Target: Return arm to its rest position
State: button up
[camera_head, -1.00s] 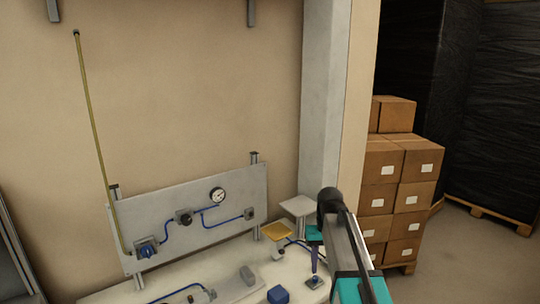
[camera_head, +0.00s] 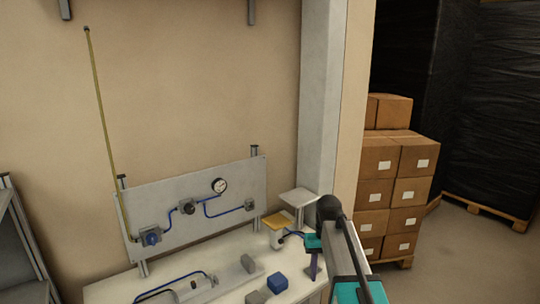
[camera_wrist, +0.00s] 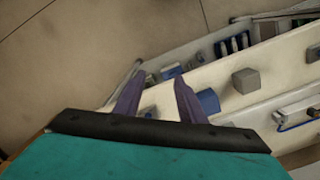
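My arm reaches in from the lower right of the head view. My gripper (camera_head: 313,275) shows there with purple fingers pointing down, in front of the right end of the white workbench (camera_head: 225,292). In the wrist view the two fingers of my gripper (camera_wrist: 158,82) stand apart, with nothing held between them. A blue block (camera_head: 278,281) lies on the bench to the left of the gripper; in the wrist view a blue block (camera_wrist: 208,101) shows just right of the right finger.
A grey panel (camera_head: 165,197) with a gauge and blue tubing stands at the bench's back. A grey block (camera_head: 248,263), a yellow-topped stand (camera_head: 278,221) and a white-topped stand (camera_head: 300,197) are on the bench. Stacked cartons (camera_head: 392,190) stand at the right beyond the pillar (camera_head: 322,100).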

jog(key=s+f+g+b, duration=0.1)
jog(key=s+f+b, duration=0.1)
jog(key=s+f, duration=0.65)
jog(key=s+f+g+b, duration=0.2)
jog(key=s+f, duration=0.1)
jog(key=f, duration=1)
jog(key=s+f+g+b, duration=0.1)
jog(key=s+f+b, duration=0.3)
jog(key=f, duration=0.7)
jog(key=s+f+b, duration=0.1)
jog(key=s+f, duration=1)
jog(key=s, duration=0.2)
jog(key=s+f+g+b, duration=0.1)
jog(key=s+f+b, duration=0.1)
jog(key=s+f, duration=0.8)
jog(key=shift+s+f+m+b, duration=0.3)
jog(key=shift+s+f+m, duration=0.1)
jog(key=shift+s, duration=1.1)
